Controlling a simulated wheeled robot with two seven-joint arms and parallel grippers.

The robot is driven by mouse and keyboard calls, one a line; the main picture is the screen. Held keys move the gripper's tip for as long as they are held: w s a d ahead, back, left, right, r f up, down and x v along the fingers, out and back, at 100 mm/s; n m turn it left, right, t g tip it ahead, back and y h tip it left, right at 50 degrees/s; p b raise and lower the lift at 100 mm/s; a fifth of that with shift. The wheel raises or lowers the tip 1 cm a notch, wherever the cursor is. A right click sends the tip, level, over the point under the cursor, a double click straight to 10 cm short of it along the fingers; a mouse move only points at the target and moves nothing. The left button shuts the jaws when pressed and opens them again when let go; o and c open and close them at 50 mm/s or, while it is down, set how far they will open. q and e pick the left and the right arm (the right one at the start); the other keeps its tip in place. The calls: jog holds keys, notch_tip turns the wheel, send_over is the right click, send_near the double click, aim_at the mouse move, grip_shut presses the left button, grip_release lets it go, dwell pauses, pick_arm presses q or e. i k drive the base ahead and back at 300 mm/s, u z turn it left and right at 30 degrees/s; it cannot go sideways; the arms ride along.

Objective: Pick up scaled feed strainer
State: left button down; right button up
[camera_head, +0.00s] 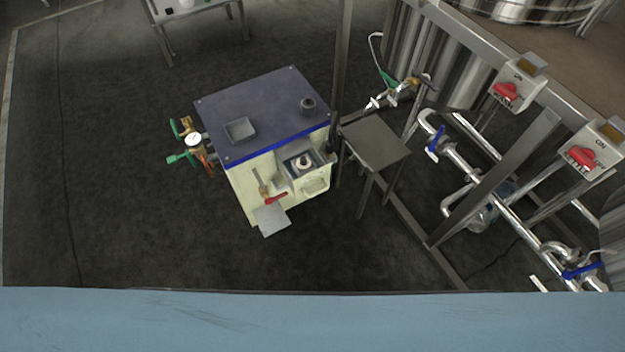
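A cream cabinet (255,190) with a dark blue-grey top (265,95) stands on the dark floor. A small dark round piece (308,105) sits on the top near its right edge. A shallow square grey tray (239,131) is on the top near the front left and looks empty. An open recess (304,161) in the cabinet's front right holds a small round part with a light rim. I cannot tell for certain which small part is the scaled feed strainer. Neither of my grippers is in view.
A red-handled valve (275,198) and a small grey plate (271,219) stick out in front. A gauge (193,139) with green-handled valves is on the left. A small grey table (375,142), posts and pipes with blue valves (435,146) stand right. The left floor is clear.

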aim_at(303, 163)
jog(key=z, duration=0.7)
jog(key=k, duration=0.2)
jog(key=u, duration=1.45)
jog(key=i, duration=0.6)
jog(key=u, duration=0.1)
